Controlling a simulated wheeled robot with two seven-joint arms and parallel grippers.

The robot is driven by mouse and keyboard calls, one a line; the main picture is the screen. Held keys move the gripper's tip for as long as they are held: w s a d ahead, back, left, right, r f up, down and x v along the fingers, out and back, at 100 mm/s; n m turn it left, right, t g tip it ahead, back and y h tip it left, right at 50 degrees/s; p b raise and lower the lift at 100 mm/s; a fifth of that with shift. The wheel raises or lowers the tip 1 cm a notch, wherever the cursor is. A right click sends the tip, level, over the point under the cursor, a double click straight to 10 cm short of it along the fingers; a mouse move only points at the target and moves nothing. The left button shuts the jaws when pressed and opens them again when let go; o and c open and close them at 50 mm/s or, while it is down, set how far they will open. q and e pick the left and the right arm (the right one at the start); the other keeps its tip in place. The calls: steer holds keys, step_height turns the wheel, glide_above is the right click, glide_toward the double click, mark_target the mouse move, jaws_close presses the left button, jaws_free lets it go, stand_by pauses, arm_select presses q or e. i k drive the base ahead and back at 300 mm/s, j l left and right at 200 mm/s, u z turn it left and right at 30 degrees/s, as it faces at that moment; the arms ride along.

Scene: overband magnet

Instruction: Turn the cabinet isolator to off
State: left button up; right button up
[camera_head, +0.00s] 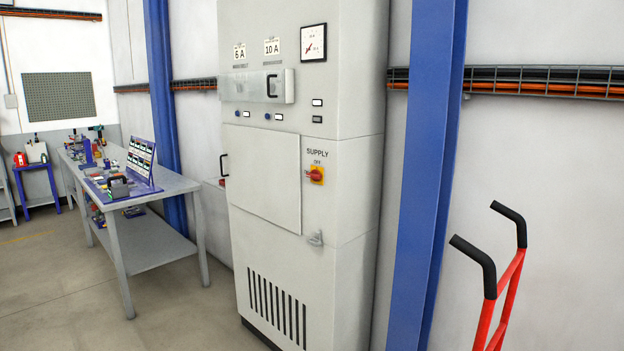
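A tall light-grey cabinet (350,230) stands against the wall in the middle of the head view. Its isolator (316,175) is a red rotary handle on a yellow plate, on the front to the right of a flat door panel (265,178). "SUPPLY" is printed above it and "OFF" just over the plate. The red handle looks roughly horizontal, but it is too small to tell its exact position. Neither of my grippers is in view.
A red hand truck (508,290) with black grips stands at the lower right. A blue column (425,180) rises right of the cabinet. A grey workbench (150,190) with tools is at the left. Floor (60,290) at the lower left is clear.

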mark_target(315, 174)
steer(key=i+j+z, duration=0.1)
steer(key=z, duration=0.55)
steer(key=i+j+z, duration=0.35)
steer(key=j, duration=0.25)
steer(key=i+j+z, duration=0.2)
steer(key=j, duration=0.15)
steer(key=i+j, duration=0.15)
steer(key=j, duration=0.3)
steer(key=i+j+z, duration=0.1)
steer(key=j, duration=0.35)
steer(key=i+j, duration=0.15)
steer(key=j, duration=0.3)
steer(key=i+j, duration=0.15)
steer(key=j, duration=0.3)
steer(key=i+j+z, duration=0.1)
steer(key=j, duration=0.35)
steer(key=i+j, duration=0.15)
steer(key=j, duration=0.3)
steer(key=i+j+z, duration=0.1)
steer(key=j, duration=0.4)
